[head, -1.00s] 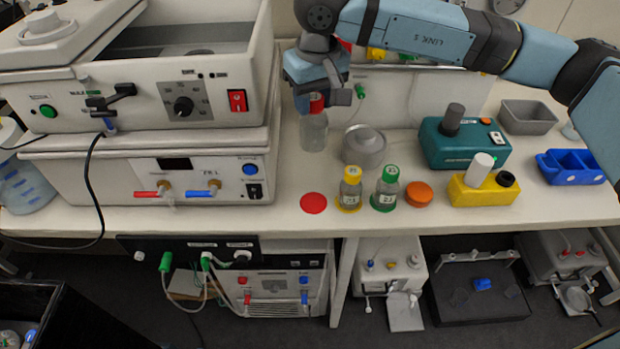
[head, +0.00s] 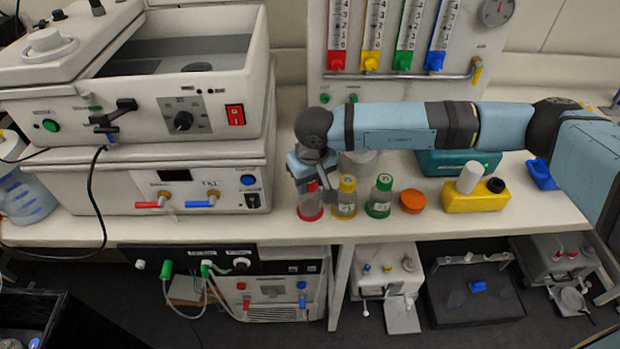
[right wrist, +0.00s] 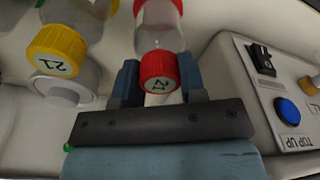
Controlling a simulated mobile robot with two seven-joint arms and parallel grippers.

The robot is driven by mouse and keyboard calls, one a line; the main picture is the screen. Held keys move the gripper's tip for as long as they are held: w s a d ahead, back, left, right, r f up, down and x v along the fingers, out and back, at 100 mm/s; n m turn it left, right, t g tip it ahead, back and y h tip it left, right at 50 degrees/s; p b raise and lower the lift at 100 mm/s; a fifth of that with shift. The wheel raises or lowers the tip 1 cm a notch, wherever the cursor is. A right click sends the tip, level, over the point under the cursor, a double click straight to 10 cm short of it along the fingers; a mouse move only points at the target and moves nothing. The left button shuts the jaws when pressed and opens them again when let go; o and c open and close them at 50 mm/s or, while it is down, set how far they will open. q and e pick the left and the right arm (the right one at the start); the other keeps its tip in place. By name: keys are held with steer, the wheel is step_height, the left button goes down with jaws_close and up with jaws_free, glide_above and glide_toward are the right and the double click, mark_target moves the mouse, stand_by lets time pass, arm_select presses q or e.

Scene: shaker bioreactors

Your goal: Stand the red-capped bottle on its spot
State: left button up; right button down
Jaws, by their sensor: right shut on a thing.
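The red-capped bottle (head: 311,203) is clear and upright at the front of the bench, over the red round spot (head: 311,215). The spot's red rim shows around the bottle's base; I cannot tell whether the base touches it. My right gripper (head: 313,184) comes down from above and is shut on the red cap, partly hiding it. In the right wrist view the red cap (right wrist: 160,70) sits between both fingers (right wrist: 160,82). My left gripper is in neither view now.
A yellow-capped bottle (head: 346,197) stands close to the right, with a green-capped bottle (head: 380,196) and an orange disc (head: 412,201) beyond. A yellow block (head: 475,197) stands further right. The white machine (head: 150,185) stands to the left.

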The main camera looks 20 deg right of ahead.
steer(key=shift+f, duration=0.25)
steer(key=c, duration=0.7)
jaws_free()
